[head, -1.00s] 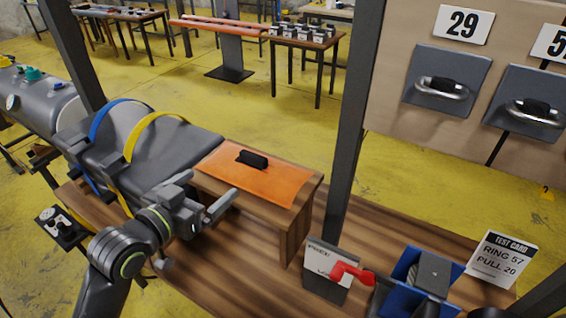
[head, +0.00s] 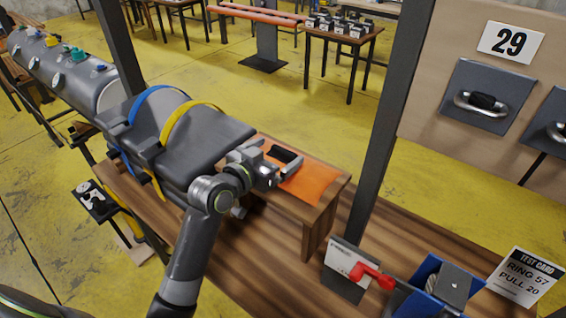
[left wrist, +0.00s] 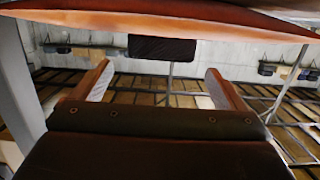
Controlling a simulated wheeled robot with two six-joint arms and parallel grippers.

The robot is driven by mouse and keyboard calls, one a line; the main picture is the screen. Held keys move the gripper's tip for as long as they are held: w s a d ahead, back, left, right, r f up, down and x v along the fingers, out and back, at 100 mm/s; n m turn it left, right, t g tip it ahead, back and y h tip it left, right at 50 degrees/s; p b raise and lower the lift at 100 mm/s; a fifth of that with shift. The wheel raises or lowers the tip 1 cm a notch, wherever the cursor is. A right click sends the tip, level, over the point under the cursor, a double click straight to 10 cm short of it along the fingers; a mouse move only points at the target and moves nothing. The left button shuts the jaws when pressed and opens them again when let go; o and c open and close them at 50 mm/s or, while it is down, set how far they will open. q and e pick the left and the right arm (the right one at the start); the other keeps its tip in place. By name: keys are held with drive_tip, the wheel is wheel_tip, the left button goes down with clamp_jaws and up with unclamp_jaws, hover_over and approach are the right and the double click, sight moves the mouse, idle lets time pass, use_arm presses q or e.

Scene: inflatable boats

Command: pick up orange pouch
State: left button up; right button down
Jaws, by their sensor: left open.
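The orange pouch (head: 312,183) lies flat on a small wooden stand, with a black block-like handle (head: 286,155) on its top. My left gripper (head: 282,168) is over the pouch, right beside the handle, and covers part of the pouch. In the left wrist view its two fingers are apart, the space between them (left wrist: 160,82) is empty, and the black handle (left wrist: 162,48) shows just beyond the fingertips. The pouch (left wrist: 200,22) is a band along the top there. Whether the fingers touch the pouch is unclear. My right gripper is not in view.
The wooden stand (head: 328,207) sits on a striped wooden bench. A grey padded roll with blue and yellow straps (head: 190,135) is close on the left. A dark post (head: 385,130) rises on the right. A red-lever device (head: 352,270) and blue holder (head: 440,280) stand front right.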

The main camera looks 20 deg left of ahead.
sight(282, 152)
use_arm(q)
drive_tip(key=p+x, duration=0.1)
drive_tip(key=x, duration=0.1)
drive_tip(key=f+x, duration=0.1)
drive_tip(key=x, duration=0.1)
drive_tip(key=shift+p, duration=0.35)
drive_tip(key=shift+w+d+f, duration=0.1)
drive_tip(key=shift+w+d, duration=0.1)
drive_tip(key=shift+w, duration=0.3)
drive_tip(key=shift+c, duration=0.3)
drive_tip(key=c, duration=1.2)
